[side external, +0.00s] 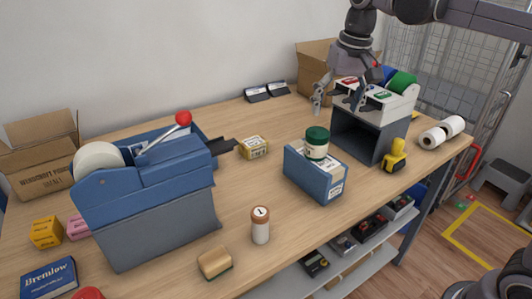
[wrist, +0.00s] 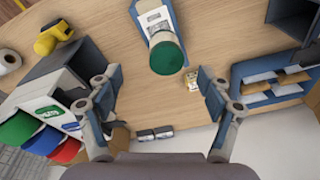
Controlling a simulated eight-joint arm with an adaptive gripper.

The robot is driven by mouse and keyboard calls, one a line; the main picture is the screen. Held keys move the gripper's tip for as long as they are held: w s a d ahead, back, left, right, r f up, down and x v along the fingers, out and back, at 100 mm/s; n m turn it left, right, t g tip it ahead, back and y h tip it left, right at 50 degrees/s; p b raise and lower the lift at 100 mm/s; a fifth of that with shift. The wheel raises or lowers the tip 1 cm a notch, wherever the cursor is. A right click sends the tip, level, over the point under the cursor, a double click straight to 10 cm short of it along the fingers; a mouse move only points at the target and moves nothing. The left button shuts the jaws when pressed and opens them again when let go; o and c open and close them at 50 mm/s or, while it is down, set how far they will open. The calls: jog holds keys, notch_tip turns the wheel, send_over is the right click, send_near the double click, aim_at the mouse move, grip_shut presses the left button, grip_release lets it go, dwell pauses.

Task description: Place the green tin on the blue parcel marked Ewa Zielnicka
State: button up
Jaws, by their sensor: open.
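The green tin (side external: 316,143), with a green lid and a white label band, stands upright on top of the blue parcel (side external: 306,180). The parcel is a blue box with white labels; the name on it is too small to read. In the wrist view the tin's green top (wrist: 167,58) covers one end of the parcel (wrist: 152,8). My gripper (side external: 337,97) is open and empty, behind and above the tin, near the grey-white stand. In the wrist view its fingers (wrist: 160,80) are spread wide, and the tin lies between and beyond them, apart from both.
A grey-white stand (side external: 375,140) with coloured rolls is close to my gripper. A yellow tool (side external: 396,155) and white rolls (side external: 442,131) lie right. A large blue machine (side external: 150,205) fills the left. A brown-capped bottle (side external: 260,225) stands in front; the counter between is clear.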

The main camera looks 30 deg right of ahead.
jog(key=s+f+n+t, duration=0.4)
jog(key=s+f+t, duration=0.1)
jog(key=s+f, duration=0.8)
jog(key=shift+s+d+f, duration=0.25)
jog(key=shift+s+d, duration=0.15)
jog(key=shift+s, duration=0.25)
